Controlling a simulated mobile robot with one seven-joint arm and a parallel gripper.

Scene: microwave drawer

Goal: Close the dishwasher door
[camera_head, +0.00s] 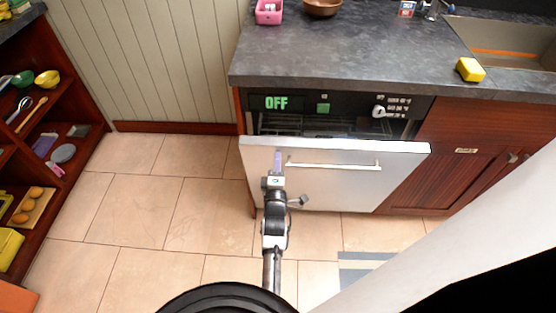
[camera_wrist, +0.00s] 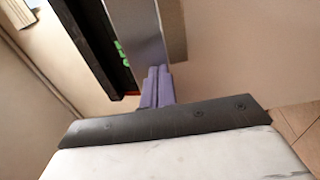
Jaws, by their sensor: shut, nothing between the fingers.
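The dishwasher door (camera_head: 336,180) is a pale silver panel with a horizontal bar handle. It stands tilted out from the cabinet, with a gap along its top. Through the gap the dark interior and a rack (camera_head: 325,124) show. Above it is a black control panel (camera_head: 335,104) with a green "OFF" display. My gripper (camera_head: 278,160) has shut purple fingers and is in front of the door's upper left part, left of the handle. In the wrist view the shut fingers (camera_wrist: 157,85) point at the door (camera_wrist: 138,35) near its edge. I cannot tell whether they touch it.
A red-brown cabinet (camera_head: 450,160) is to the right of the door. Open shelves (camera_head: 45,130) stand at the left. The tiled floor (camera_head: 140,210) between is clear.

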